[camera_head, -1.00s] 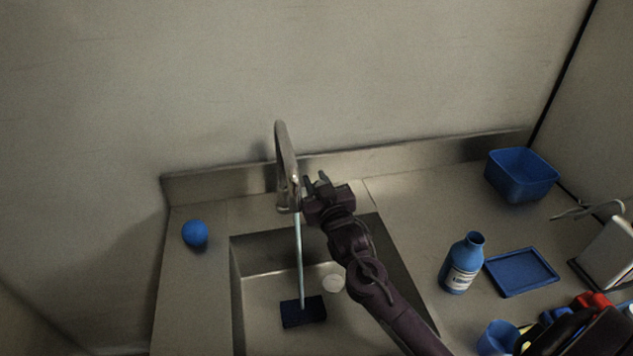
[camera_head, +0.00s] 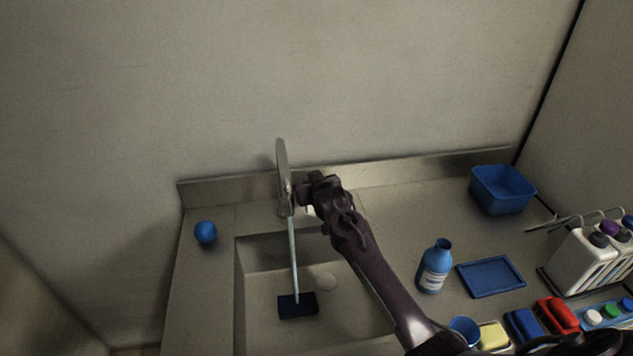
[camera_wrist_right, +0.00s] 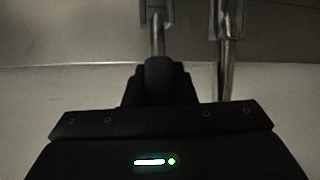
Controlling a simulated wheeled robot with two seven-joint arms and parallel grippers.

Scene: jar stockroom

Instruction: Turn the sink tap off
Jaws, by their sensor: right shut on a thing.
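The metal tap (camera_head: 282,165) stands at the back of the sink (camera_head: 262,325). A pale stream of water (camera_head: 294,260) runs from it down to a dark blue block (camera_head: 297,306) in the basin. My right gripper (camera_head: 308,193) is beside the tap, on its right, and partly hides the tap's base. In the right wrist view, the gripper (camera_wrist_right: 157,62) is shut on a slim metal bar, which looks like the tap lever (camera_wrist_right: 158,38). The tap's upright pipe (camera_wrist_right: 229,45) stands just right of it there. My left gripper is out of view.
A blue ball (camera_head: 205,232) lies left of the sink. On the right counter stand a blue bottle (camera_head: 434,268), a blue tray (camera_head: 491,277) and a blue bin (camera_head: 503,188). A rack of bottles (camera_head: 590,258) and coloured items are at the right edge.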

